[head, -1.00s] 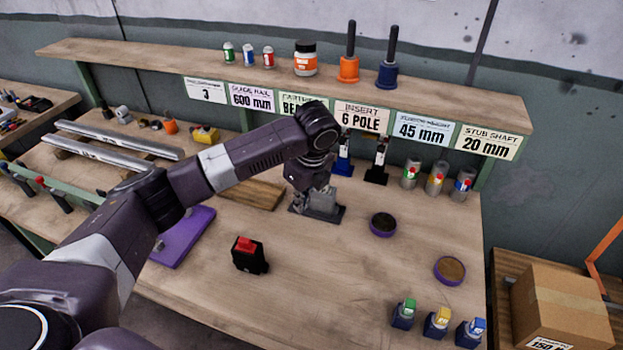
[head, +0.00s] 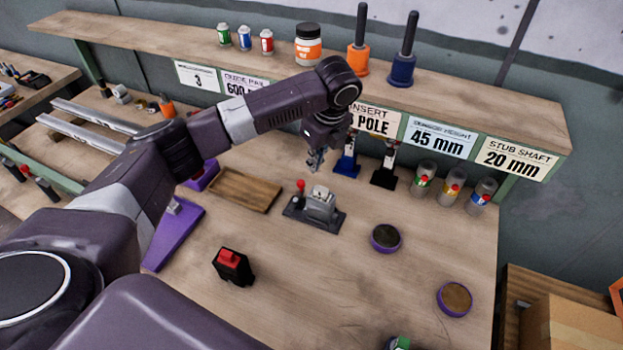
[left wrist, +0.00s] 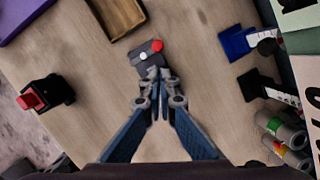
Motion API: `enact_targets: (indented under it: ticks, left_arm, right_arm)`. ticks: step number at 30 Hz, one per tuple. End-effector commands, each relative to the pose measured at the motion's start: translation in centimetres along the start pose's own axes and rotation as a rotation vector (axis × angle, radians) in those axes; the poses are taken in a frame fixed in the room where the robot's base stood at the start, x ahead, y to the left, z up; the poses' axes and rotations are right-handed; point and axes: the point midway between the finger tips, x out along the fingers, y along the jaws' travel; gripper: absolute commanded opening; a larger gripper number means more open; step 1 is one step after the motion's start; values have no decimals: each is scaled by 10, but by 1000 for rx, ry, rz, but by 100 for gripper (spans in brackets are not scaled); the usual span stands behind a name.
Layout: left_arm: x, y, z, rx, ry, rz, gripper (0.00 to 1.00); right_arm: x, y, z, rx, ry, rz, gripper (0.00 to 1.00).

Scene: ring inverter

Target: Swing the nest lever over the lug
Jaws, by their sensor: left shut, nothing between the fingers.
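The nest is a grey block on a dark base plate (head: 318,208), standing on the bench. Its lever has a red ball knob (head: 300,185), which shows at the block's left in the head view. In the left wrist view the red knob (left wrist: 157,46) is just beyond my fingertips, and the fingers hide part of the block. My left gripper (head: 316,162) is shut and empty, above and behind the nest and apart from it. Its closed fingers also show in the left wrist view (left wrist: 160,84). I cannot tell the lug apart. My right gripper is not in view.
A wooden tray (head: 245,190) lies left of the nest. A black block with a red top (head: 232,266) stands in front-left. Blue (head: 347,163) and black (head: 385,176) stands are behind it. Round purple-rimmed dishes (head: 386,238) lie right; the bench front is mostly clear.

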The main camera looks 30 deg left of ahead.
Motion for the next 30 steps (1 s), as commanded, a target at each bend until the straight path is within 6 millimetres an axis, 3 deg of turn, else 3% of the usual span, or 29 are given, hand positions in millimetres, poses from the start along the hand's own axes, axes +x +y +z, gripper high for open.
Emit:
enact_targets:
  ticks: [9,21,30]
  left_arm:
    - [11,1,0,-1,1,3,0]
    - [79,1,0,-1,-1,4,0]
    - [100,0,0,1,0,1,0]
  right_arm:
    - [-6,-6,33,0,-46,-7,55]
    - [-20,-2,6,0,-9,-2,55]
    - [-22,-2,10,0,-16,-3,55]
